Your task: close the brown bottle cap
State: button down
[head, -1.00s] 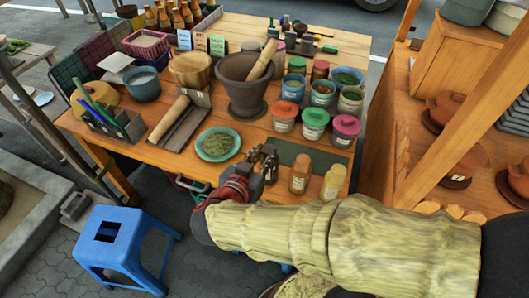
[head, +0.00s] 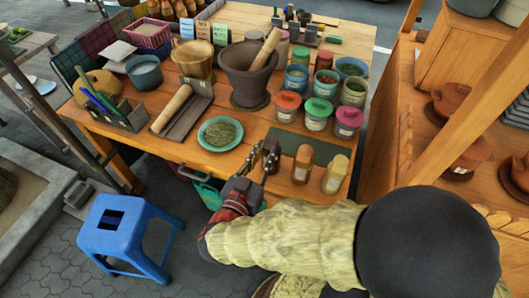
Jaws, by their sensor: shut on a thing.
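A brown bottle (head: 301,170) with a brown top (head: 304,152) and a pale label stands upright near the table's front edge. A yellowish bottle (head: 334,181) with a tan top stands upright just right of it. My gripper (head: 265,157) is at the front edge, left of the brown bottle and apart from it. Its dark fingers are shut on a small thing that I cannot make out. From this distance I cannot tell whether the brown bottle's cap is fully closed.
A green plate (head: 219,147) of herbs lies left of my gripper. A dark green mat (head: 312,144) lies behind the bottles, with several lidded jars beyond. A stone mortar (head: 250,85) stands farther back. A blue stool (head: 122,228) stands on the paving at the left.

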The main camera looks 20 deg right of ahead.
jog(key=c, duration=1.7)
grip_release()
jog(key=v, duration=1.2)
